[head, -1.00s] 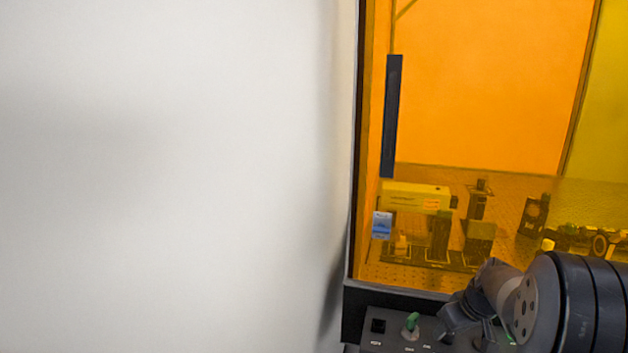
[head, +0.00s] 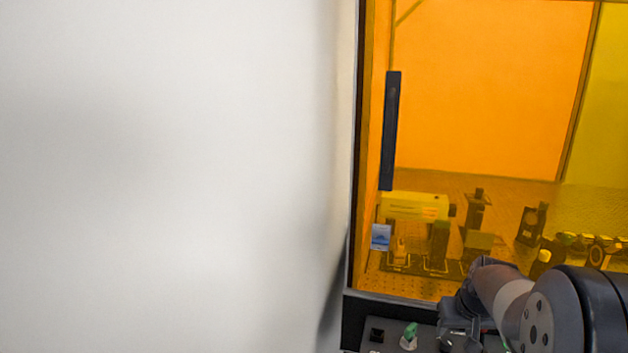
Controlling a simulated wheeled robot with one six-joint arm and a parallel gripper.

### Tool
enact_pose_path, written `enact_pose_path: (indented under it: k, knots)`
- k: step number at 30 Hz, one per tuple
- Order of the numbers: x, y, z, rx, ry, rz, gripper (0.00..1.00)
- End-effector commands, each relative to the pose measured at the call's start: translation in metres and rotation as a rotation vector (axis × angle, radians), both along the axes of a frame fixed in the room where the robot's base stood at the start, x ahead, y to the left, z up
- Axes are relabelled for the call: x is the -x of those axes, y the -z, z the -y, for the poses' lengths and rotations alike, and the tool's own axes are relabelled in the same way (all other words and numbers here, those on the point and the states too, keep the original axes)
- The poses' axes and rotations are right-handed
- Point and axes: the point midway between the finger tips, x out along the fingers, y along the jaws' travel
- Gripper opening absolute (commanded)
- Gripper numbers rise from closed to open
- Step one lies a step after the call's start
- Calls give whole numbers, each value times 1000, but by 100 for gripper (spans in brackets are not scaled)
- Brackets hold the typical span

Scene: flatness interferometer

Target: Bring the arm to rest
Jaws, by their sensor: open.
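My arm reaches in from the lower right in the head view. My gripper (head: 460,328) is the dark part at its end, low over the control panel (head: 376,349) in front of the orange enclosure. The jaws are open, but the fingertips are small and partly hidden, and I see nothing held between them. A green key-like knob (head: 410,330) stands on the panel just left of the gripper, with a gap between them in the picture.
The orange see-through door (head: 480,90) has a dark upright handle (head: 390,130) and a small blue-white label (head: 381,237). Behind it stand a yellow box (head: 414,206) and several optical mounts. A black square button (head: 376,335) sits left of the knob. A bare white wall (head: 160,170) fills the left.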

Motion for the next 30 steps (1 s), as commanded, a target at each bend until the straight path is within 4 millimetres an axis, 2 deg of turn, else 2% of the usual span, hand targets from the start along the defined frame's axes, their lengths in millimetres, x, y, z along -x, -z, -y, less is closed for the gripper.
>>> enact_pose_path:
  k: [6, 15, 23, 30]
  knots:
    - [7, -18, 0, 1, 0, 1, 48]
    - [8, -20, -1, 0, -1, -1, 48]
    - [10, -15, -3, 6, -6, 0, 48]
    - [20, 1, -12, 27, -26, 5, 48]
